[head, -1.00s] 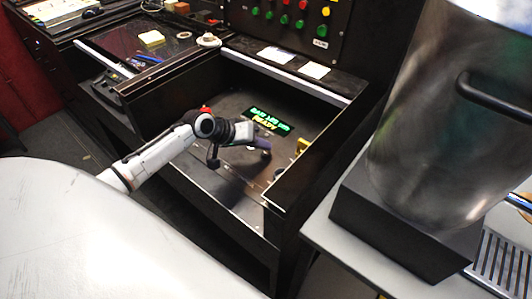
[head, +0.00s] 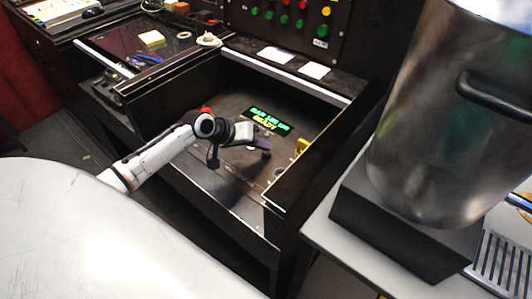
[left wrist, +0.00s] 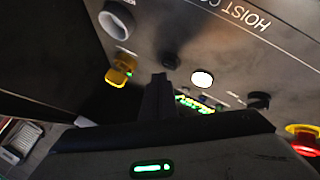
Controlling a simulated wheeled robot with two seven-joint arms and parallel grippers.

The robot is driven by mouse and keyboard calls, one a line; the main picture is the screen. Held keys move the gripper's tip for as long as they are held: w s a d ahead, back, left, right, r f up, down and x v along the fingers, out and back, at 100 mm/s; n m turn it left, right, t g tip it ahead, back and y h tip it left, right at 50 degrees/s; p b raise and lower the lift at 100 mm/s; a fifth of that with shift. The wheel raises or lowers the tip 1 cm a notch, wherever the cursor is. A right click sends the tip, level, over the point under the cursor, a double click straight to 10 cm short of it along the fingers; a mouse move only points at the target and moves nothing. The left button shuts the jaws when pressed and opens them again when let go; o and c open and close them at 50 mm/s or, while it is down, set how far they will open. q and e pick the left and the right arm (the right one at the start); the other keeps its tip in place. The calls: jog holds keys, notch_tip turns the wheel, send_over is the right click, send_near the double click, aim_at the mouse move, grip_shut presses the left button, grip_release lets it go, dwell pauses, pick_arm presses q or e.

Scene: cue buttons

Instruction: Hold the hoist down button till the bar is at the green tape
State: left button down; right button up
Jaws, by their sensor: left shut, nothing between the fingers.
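My left gripper (head: 262,150) is shut and empty, low over the dark hoist panel (head: 228,110) inside the black-walled recess. In the left wrist view its fingertips (left wrist: 160,80) are just beside a dark round knob or button (left wrist: 171,61); I cannot tell whether they touch. A white round button (left wrist: 202,78) and a black one (left wrist: 258,100) are to the right. The lit display (head: 268,121) shows a bar reading and "READY"; its digits are too small to be sure of. I cannot make out which button is hoist down. The bar and green tape are not identifiable. My right gripper is not in view.
A yellow fitting (left wrist: 121,70), a grey ring (left wrist: 116,22) and a red button (left wrist: 303,138) stand on the panel. The recess's black wall (head: 312,155) rises at the right. A large metal pot (head: 425,130) is further right.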

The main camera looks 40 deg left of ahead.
aim_at(262, 155)
pick_arm(q)
jog(key=shift+f, duration=0.4)
jog(key=shift+s+f+b, duration=0.1)
jog(key=shift+f+b, duration=0.2)
jog(key=shift+f, duration=0.25)
dwell(2.5)
jog(key=shift+r, duration=0.15)
dwell(2.1)
jog(key=shift+r+p, duration=0.75)
jog(key=shift+p, duration=0.2)
notch_tip(262, 155, up, 3)
jog(key=p, duration=0.2)
jog(key=shift+p, duration=0.4)
jog(key=shift+r, duration=1.05)
